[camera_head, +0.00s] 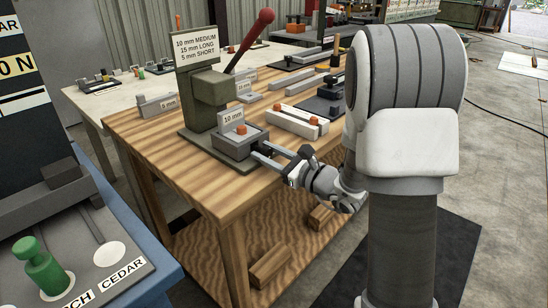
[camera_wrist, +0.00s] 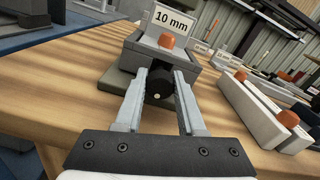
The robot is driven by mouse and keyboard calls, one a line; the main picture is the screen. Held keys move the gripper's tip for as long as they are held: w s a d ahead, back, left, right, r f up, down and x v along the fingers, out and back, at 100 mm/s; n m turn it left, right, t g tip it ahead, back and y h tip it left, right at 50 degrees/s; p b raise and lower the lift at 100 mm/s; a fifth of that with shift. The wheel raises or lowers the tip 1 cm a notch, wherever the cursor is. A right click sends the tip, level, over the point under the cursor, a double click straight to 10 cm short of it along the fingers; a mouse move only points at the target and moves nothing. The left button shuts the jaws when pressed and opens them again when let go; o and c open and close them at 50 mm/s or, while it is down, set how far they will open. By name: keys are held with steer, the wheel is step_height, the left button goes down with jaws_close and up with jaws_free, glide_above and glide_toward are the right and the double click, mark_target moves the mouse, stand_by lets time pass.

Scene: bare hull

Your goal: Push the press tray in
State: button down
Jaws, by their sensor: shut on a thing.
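The press (camera_head: 212,92) is a green-grey stand with a red-handled lever (camera_head: 250,40), on the wooden workbench. Its grey press tray (camera_head: 238,143) sits at the front of the base, with a "10 mm" card and an orange piece (camera_head: 241,130) in it. The tray also shows in the wrist view (camera_wrist: 134,58). My gripper (camera_head: 259,152) reaches the tray's front from the right. In the wrist view its fingers (camera_wrist: 160,82) are shut on the dark round knob (camera_wrist: 158,88) at the tray's front. How far the tray sits under the press is hard to tell.
A white block with orange pegs (camera_head: 298,121) lies right of the press, and a dark fixture (camera_head: 322,103) stands behind it. A sign (camera_head: 195,46) is fixed on the press. A blue-edged table with a green knob (camera_head: 42,268) is at the left. The bench's front corner is bare.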

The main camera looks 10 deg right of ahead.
steer(key=c, duration=0.5)
jaws_free()
steer(key=shift+s+d, duration=0.1)
steer(key=p+v, duration=0.2)
steer(key=v, duration=1.5)
